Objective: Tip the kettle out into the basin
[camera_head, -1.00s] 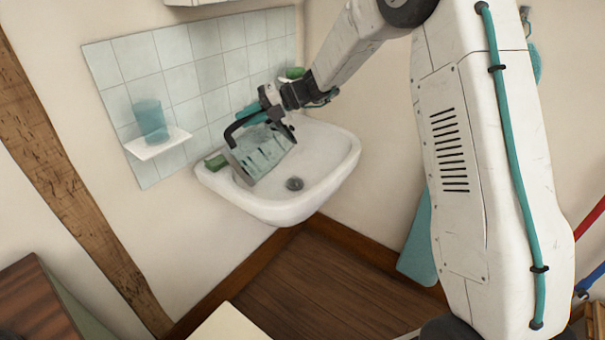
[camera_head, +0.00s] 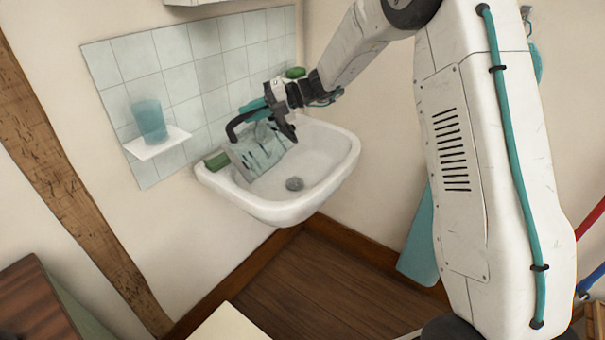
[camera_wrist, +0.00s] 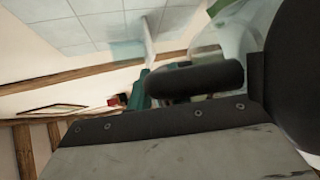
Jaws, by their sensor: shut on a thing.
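The kettle (camera_head: 262,152) is a grey-teal vessel with a black handle (camera_head: 236,124). It is tilted, low over the left and back part of the white basin (camera_head: 275,211). My gripper (camera_head: 284,122) is shut on the kettle at its upper side, above the basin. The basin's drain (camera_head: 294,184) shows to the right of the kettle. The kettle's spout and any liquid cannot be made out. In the wrist view a dark bar and a clear, glassy shape show close up, too near to tell apart for sure.
A green block (camera_head: 217,162) lies on the basin's left rim. A teal cup (camera_head: 150,121) stands on a small white shelf (camera_head: 158,143) on the tiled wall (camera_head: 196,86). Another green thing (camera_head: 295,72) is behind my gripper. The basin's right part is clear.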

